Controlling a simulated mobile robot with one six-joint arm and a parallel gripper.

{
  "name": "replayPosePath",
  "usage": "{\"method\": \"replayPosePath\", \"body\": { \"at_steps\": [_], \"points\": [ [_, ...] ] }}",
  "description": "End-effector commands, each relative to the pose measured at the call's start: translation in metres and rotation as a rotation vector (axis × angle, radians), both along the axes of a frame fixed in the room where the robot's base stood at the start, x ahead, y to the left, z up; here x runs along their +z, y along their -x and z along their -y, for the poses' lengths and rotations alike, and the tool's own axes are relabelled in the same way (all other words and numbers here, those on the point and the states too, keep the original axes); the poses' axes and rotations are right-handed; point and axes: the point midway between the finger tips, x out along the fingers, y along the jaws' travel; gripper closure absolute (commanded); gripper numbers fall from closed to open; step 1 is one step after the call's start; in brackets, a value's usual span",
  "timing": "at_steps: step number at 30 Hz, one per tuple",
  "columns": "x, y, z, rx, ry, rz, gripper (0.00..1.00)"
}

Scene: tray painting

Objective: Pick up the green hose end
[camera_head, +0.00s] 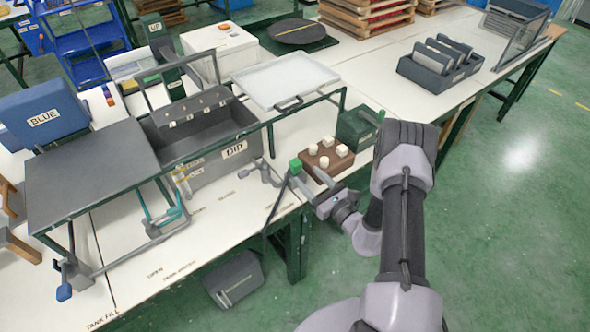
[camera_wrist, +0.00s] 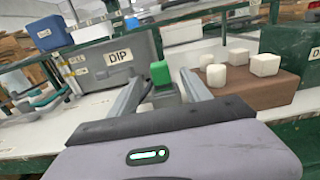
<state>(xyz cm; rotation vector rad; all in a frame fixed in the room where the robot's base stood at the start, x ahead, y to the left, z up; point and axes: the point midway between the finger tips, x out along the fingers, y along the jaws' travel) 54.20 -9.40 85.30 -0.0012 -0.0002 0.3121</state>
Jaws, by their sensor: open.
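The green hose end (camera_head: 295,166) is a small bright green block near the table's front edge, left of a brown block. In the wrist view the green hose end (camera_wrist: 160,72) shows upright between and slightly beyond my fingertips. My gripper (camera_head: 303,186) is open, just in front of and below the green end in the head view. In the wrist view both fingers of my gripper (camera_wrist: 162,80) are spread with a gap around the green end's line. I cannot tell whether either finger touches it. The lower part of the hose end is partly hidden.
A brown block with several white knobs (camera_head: 327,160) stands close to the right of my gripper. The grey DIP tank (camera_head: 215,160) is to the left. A dark green box (camera_head: 357,128) stands behind right. A dark bin (camera_head: 235,280) is under the table's front edge.

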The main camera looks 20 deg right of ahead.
Motion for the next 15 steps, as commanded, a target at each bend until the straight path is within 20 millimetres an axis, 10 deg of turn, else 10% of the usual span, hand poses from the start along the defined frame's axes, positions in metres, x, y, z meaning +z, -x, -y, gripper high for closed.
{"method": "replayPosePath", "body": {
  "at_steps": [15],
  "points": [
    [0.000, -0.072, -0.025, 0.002, -0.001, 0.000, 0.44]
  ]
}}
